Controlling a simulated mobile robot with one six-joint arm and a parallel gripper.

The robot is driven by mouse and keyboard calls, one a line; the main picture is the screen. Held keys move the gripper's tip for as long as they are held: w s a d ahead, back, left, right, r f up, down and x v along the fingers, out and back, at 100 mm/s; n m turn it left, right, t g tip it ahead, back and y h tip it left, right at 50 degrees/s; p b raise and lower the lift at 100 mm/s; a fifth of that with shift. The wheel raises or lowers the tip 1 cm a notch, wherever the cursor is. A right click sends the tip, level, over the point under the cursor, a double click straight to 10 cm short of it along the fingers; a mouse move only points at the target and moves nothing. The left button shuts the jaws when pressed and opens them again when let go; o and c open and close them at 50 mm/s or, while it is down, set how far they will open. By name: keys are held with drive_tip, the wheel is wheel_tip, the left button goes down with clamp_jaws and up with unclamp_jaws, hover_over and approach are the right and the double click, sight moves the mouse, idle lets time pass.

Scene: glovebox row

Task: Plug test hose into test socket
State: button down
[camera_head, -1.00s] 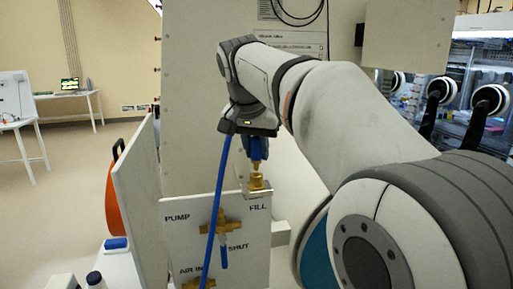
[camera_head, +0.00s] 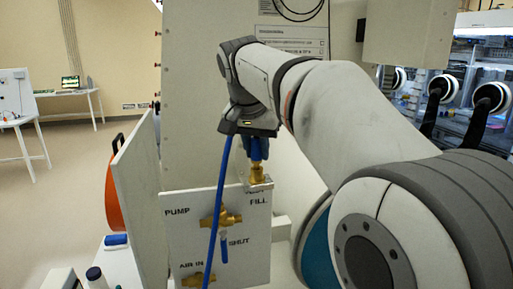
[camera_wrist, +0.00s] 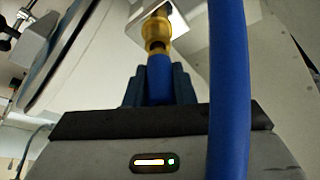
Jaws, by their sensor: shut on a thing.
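My gripper (camera_head: 255,142) points down over the top edge of the white valve panel (camera_head: 180,240). It is shut on the blue end of the test hose (camera_head: 216,200). In the wrist view, the blue hose end (camera_wrist: 159,78) stands between the fingers, and its tip meets the brass test socket (camera_wrist: 156,32). In the head view the brass socket (camera_head: 256,172) sits on a small bracket directly below the gripper. The hose end looks upright and in line with the socket; how deep it sits cannot be told. The hose also hangs across the right of the wrist view (camera_wrist: 228,90).
The panel carries a brass valve (camera_head: 225,218) with a blue handle (camera_head: 224,246), and a lower brass fitting (camera_head: 197,280). The hose passes in front of both. A white upright board (camera_head: 136,195) stands at left. Glovebox ports (camera_head: 492,97) are at far right.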

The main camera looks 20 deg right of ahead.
sight(255, 142)
drive_tip(key=shift+f+b, duration=0.55)
drive_tip(key=shift+f, duration=0.25)
drive_tip(key=c, duration=1.1)
unclamp_jaws()
drive_tip(key=shift+c, duration=0.2)
drive_tip(key=v, duration=0.8)
drive_tip(key=shift+f, duration=0.15)
drive_tip(key=s+f+n, duration=0.2)
drive_tip(key=s+f, duration=0.4)
drive_tip(key=f, duration=0.4)
drive_tip(key=s+f+n+y+b, duration=0.1)
drive_tip(key=s+f+n, duration=0.1)
drive_tip(key=s+f, duration=0.5)
drive_tip(key=s+d+f+n+y, duration=0.1)
drive_tip(key=s+f, duration=0.5)
drive_tip(key=f, duration=0.8)
drive_tip(key=shift+s+n+b, duration=0.2)
drive_tip(key=shift+n+b, duration=0.1)
drive_tip(key=shift+n, duration=0.6)
